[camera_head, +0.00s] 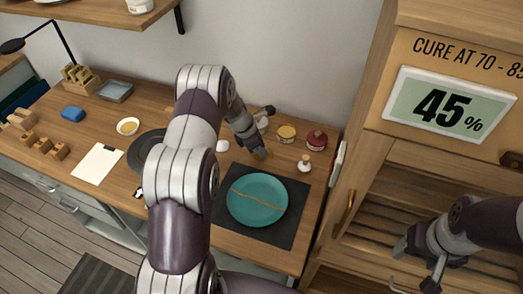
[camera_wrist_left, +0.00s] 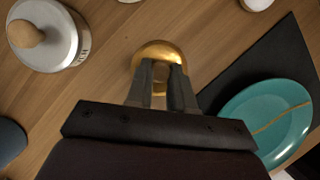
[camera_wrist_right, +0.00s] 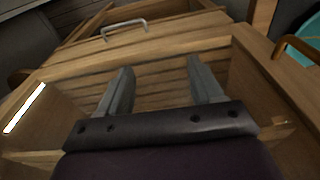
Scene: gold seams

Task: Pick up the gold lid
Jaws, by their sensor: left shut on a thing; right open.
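The gold lid (camera_wrist_left: 158,50) is a round, shiny gold piece over the wooden worktop in the left wrist view. I cannot tell whether the lid touches the worktop. In the head view the left gripper (camera_head: 258,152) is behind the teal plate, and only a bit of gold shows at its tips. My right gripper (camera_wrist_right: 158,68) is open and empty in front of the wooden cabinet; it also shows in the head view (camera_head: 402,252).
A teal plate (camera_head: 257,212) with a gold seam lies on a dark mat (camera_head: 228,236). Near the left gripper stand a white pot with a wooden knob (camera_head: 304,164), a red-topped jar (camera_head: 316,140) and a tan-topped jar (camera_head: 286,133). The slatted cabinet (camera_head: 372,150) borders the worktop's right.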

